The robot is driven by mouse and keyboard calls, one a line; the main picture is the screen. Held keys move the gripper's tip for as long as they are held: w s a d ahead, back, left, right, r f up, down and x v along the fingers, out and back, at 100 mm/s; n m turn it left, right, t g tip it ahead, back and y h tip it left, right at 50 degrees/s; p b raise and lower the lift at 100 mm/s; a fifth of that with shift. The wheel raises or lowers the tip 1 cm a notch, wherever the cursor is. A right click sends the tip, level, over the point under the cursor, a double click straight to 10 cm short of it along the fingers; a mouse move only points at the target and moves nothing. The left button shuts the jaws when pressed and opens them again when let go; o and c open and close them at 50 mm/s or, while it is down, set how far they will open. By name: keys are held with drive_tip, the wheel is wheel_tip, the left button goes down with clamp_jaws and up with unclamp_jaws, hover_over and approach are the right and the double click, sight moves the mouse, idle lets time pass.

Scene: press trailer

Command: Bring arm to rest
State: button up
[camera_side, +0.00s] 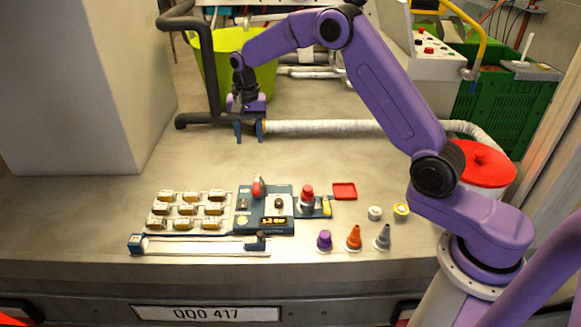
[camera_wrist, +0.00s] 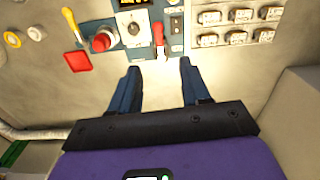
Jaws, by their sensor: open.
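My gripper (camera_side: 249,131) hangs pointing down above the back part of the worktop, behind the panels, with its two blue fingers apart and nothing between them. In the wrist view my gripper (camera_wrist: 158,75) shows the same open fingers over bare surface. The purple arm reaches over from its base at the right. Fingers and panels are apart.
A blue panel (camera_side: 243,221) with a red lever (camera_side: 258,187) stands in front. Left of it is a grid of blocks (camera_side: 186,210), right of it a red button (camera_side: 307,193), red tray (camera_side: 344,191) and small cones (camera_side: 354,238). A hose (camera_side: 330,126) and green bin (camera_side: 214,70) lie behind.

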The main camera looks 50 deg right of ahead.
drive_tip(key=s+a+r+n, duration=0.4)
drive_tip(key=s+n, duration=0.1)
drive_tip(key=s, duration=0.5)
drive_tip(key=s+a+r+n, duration=0.35)
drive_tip(key=s+n, duration=0.25)
drive_tip(key=s, duration=0.5)
drive_tip(key=s+d+n, duration=0.3)
drive_tip(key=s+n, duration=0.2)
drive_tip(key=s, duration=0.6)
drive_tip(key=s+d+f+n, duration=0.1)
drive_tip(key=s+d+n, duration=0.2)
drive_tip(key=s, duration=0.8)
drive_tip(key=shift+s+d+f+n, duration=0.2)
drive_tip(key=shift+d+n, duration=0.2)
drive_tip(key=shift+n, duration=0.5)
drive_tip(key=shift+r, duration=0.1)
